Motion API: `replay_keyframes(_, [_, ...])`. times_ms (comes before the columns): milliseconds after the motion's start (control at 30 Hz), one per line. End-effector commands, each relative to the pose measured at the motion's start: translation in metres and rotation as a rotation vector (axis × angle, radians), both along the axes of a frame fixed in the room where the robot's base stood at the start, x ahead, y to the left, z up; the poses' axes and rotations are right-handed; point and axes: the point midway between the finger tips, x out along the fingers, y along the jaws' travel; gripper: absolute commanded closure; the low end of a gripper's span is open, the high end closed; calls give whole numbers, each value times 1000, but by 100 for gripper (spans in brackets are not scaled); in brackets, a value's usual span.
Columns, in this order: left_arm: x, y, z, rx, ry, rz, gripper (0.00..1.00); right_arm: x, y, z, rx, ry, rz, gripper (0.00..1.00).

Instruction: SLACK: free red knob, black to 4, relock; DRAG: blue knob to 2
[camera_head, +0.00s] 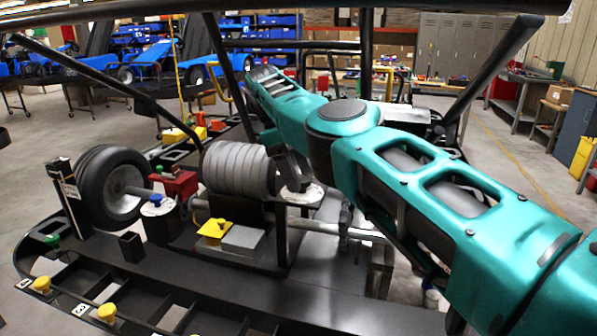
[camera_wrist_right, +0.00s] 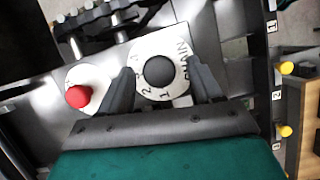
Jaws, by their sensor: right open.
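My right gripper (camera_wrist_right: 161,74) is open, its dark fingers on either side of the black knob (camera_wrist_right: 159,71) in the right wrist view. I cannot tell whether they touch it. The red knob (camera_wrist_right: 79,96) stands on a smaller white plate just left of the gripper. In the head view my right gripper (camera_head: 297,188) is over a white dial and hides the knob. The blue knob (camera_head: 156,198) stands on its own white dial at the left.
A wheel (camera_head: 112,188) and a ribbed grey cylinder (camera_head: 238,168) stand beside the dials. A yellow block (camera_head: 214,231) is in front. Yellow knobs (camera_head: 107,312) with number labels line the front rail. Dark frame bars cross above. My right arm covers the right side.

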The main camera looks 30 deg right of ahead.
Motion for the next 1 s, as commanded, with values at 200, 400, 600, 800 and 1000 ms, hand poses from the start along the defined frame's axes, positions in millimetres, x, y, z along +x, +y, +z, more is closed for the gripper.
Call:
replay_keyframes(200, [2,0,1,0,-5,-1,100,0,0,0,-1,-1,0,36])
replay_keyframes(400, [2,0,2,0,-6,-1,100,0,0,0,-1,-1,4,36])
replay_keyframes(600, [2,0,2,0,-6,-1,100,0,1,0,-2,0,37,36])
replay_keyframes(800, [2,0,1,0,-5,-1,100,0,2,-1,-3,0,145,36])
replay_keyframes(1000, [2,0,1,0,-5,-1,100,-1,2,-1,-3,-1,287,36])
